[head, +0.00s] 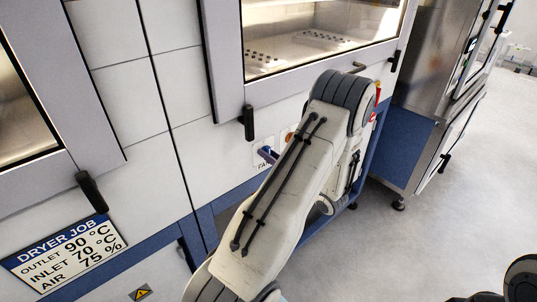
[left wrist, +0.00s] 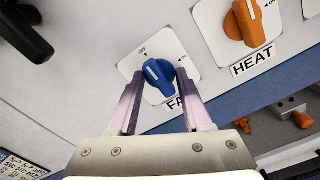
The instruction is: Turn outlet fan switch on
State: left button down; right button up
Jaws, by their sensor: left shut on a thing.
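The outlet fan switch is a blue knob (left wrist: 158,78) on a white plate, with OFF at its upper left and ON at its upper right. Its white pointer line points up-left, toward the OFF mark. The label under it is partly hidden by my finger. My left gripper (left wrist: 160,75) is shut on the knob, one purple-grey finger on each side.
An orange HEAT knob (left wrist: 244,22) sits close to the right of the fan switch. Black door handles (head: 249,122) stick out from the dryer front. A DRYER JOB sign (head: 65,252) is at lower left. Open floor (head: 450,220) lies to the right.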

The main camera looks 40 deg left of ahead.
pick_arm(q)
jog(key=m+p, duration=0.7)
jog(key=m, duration=0.2)
jog(key=shift+p, duration=0.4)
jog(key=m+p, duration=0.4)
jog(key=m, duration=0.4)
jog(key=shift+m, duration=0.4)
jog(key=shift+c, duration=1.3)
grip_release()
jog(key=shift+d, duration=0.1)
